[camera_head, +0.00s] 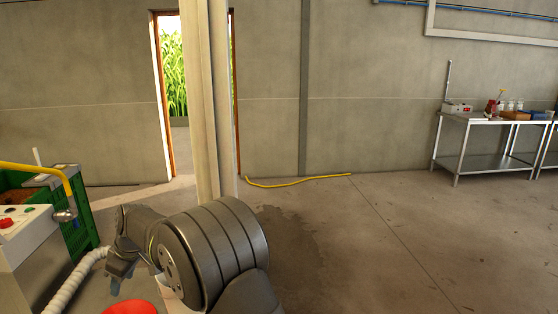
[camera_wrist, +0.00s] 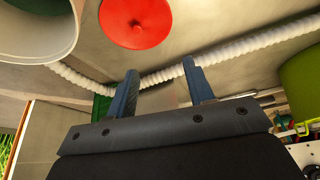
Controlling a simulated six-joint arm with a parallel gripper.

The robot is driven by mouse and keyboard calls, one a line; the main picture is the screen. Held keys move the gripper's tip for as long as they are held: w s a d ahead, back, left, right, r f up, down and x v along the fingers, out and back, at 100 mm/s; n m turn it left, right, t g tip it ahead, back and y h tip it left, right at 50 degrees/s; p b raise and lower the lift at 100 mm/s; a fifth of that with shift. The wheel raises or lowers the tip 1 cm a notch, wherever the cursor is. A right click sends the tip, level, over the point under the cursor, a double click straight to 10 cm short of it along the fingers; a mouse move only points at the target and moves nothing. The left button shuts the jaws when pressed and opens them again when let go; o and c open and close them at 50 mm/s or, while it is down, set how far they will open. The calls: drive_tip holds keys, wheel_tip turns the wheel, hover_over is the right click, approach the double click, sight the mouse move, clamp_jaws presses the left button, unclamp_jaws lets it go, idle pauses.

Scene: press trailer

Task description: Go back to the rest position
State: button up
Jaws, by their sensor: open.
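My gripper (camera_wrist: 163,92) shows in the wrist view with its two blue-grey fingers apart and nothing between them. In the head view my gripper (camera_head: 117,283) is at the lower left, small and partly hidden by my dark grey arm. A red round object (camera_wrist: 135,22) is beyond the fingers at the top of the wrist view. The same red shape (camera_head: 131,307) is cut off by the bottom edge of the head view. No contact between the gripper and any object shows.
A control box (camera_head: 22,238) with a red button and a yellow bent pipe (camera_head: 45,170) stands at the left. A white corrugated hose (camera_head: 75,283) runs close to the gripper. A green crate (camera_head: 82,230) is behind. A pillar (camera_head: 208,100) stands ahead; floor at right is free.

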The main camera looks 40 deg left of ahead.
drive_tip(key=w+d+r, duration=0.1)
drive_tip(key=w+d, duration=0.3)
drive_tip(key=w, duration=0.3)
drive_tip(key=w+d+r+m, duration=0.1)
drive_tip(key=w+d+r, duration=0.1)
drive_tip(key=w+d, duration=0.3)
drive_tip(key=shift+w+d+r+m+t, duration=0.15)
drive_tip(key=shift+w+d+m+t, duration=0.15)
drive_tip(key=shift+w, duration=1.15)
